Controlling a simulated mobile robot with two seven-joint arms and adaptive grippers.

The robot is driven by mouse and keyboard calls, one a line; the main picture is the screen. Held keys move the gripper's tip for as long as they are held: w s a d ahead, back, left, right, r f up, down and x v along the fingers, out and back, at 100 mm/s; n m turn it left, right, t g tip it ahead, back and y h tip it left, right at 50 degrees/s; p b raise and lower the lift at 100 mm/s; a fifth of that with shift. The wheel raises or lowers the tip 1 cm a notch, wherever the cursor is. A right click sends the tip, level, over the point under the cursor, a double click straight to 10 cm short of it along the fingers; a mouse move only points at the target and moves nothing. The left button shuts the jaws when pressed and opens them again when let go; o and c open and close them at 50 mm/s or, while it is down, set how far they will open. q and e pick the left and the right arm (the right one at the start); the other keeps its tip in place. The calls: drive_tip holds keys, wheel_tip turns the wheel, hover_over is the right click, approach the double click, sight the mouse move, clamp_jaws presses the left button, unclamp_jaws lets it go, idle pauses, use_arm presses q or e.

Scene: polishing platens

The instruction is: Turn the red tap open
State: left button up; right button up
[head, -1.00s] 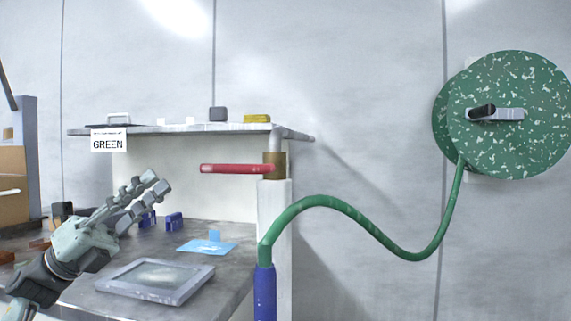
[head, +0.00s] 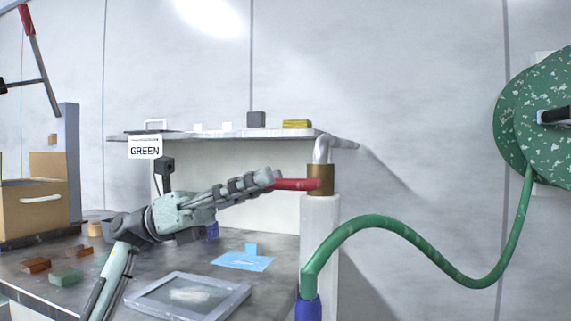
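The red tap lever (head: 292,184) sticks out to the left from a brass valve body (head: 320,180) on top of a white post (head: 319,230). My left gripper (head: 268,178) reaches in from the left, with its fingertips at the lever. The fingers overlap the lever's outer part and hide its free end. I cannot tell whether they are closed on it or only beside it. My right gripper is not in view.
A green hose (head: 400,232) runs from a blue sleeve (head: 308,307) to a green speckled reel (head: 550,120). A shelf (head: 345,143) is above the lever. A framed plate (head: 150,299) and a light-blue piece (head: 243,262) lie on the bench below.

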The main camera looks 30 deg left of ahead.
use_arm(q)
drive_tip(key=shift+p+x, duration=0.35)
drive_tip(key=shift+x, duration=1.7)
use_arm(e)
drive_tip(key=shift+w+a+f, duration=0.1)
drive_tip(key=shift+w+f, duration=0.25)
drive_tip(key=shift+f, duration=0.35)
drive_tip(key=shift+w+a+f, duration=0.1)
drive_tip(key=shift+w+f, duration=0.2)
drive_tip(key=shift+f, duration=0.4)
use_arm(q)
drive_tip(key=shift+c, duration=0.5)
clamp_jaws()
